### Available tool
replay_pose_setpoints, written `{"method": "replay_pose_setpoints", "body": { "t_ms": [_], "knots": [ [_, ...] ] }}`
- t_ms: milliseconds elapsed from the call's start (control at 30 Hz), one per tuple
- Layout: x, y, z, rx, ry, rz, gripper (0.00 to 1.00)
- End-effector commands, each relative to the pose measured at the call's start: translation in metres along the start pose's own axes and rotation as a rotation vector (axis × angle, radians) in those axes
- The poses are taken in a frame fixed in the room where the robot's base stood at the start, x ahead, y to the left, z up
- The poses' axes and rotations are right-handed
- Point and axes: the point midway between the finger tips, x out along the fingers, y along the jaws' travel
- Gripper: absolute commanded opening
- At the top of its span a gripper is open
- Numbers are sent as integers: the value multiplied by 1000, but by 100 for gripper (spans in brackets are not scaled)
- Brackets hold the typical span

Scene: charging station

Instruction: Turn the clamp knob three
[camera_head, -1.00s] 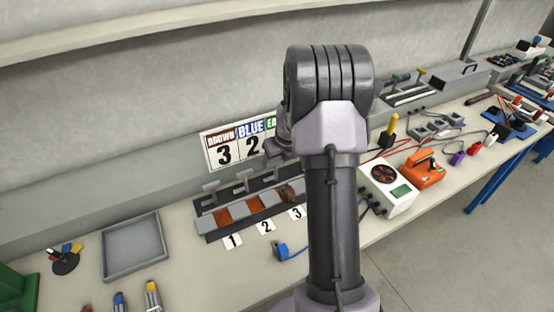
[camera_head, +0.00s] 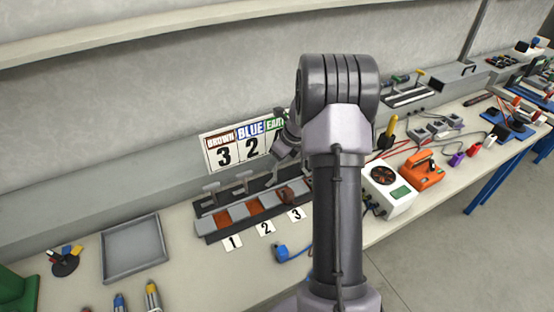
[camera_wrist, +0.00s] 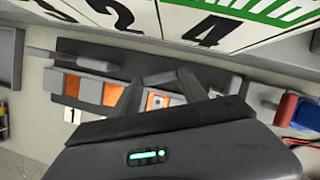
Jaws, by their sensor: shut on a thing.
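The clamp block, a dark base with a pale grey bar (camera_head: 238,211) and orange slots, stands on the bench before the wall. Cards 1, 2 and 3 (camera_head: 296,214) lie in front of it. Grey T-shaped clamp knobs one (camera_head: 211,187) and two (camera_head: 243,177) stand along its back. My gripper (camera_head: 273,182) is at the third clamp, shut on clamp knob three, partly hidden by its fingers. In the wrist view my gripper's dark fingers (camera_wrist: 160,80) straddle a grey bar above the orange slots (camera_wrist: 112,95). The exact contact is hard to see.
A sign (camera_head: 236,147) with numbers stands close behind the clamps. A blue plug (camera_head: 281,252) lies in front. A grey tray (camera_head: 134,274) is at left. A white fan box (camera_head: 389,190) and an orange device (camera_head: 421,171) stand at right.

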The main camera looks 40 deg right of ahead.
Motion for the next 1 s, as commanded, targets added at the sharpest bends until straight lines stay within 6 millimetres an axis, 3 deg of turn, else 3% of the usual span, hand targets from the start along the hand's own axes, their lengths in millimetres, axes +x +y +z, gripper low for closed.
{"method": "replay_pose_setpoints", "body": {
  "t_ms": [600,1000],
  "knots": [
    [-3,-6,3,-524,0,218,10],
    [-1,-8,4,-754,0,311,10]
  ]
}}
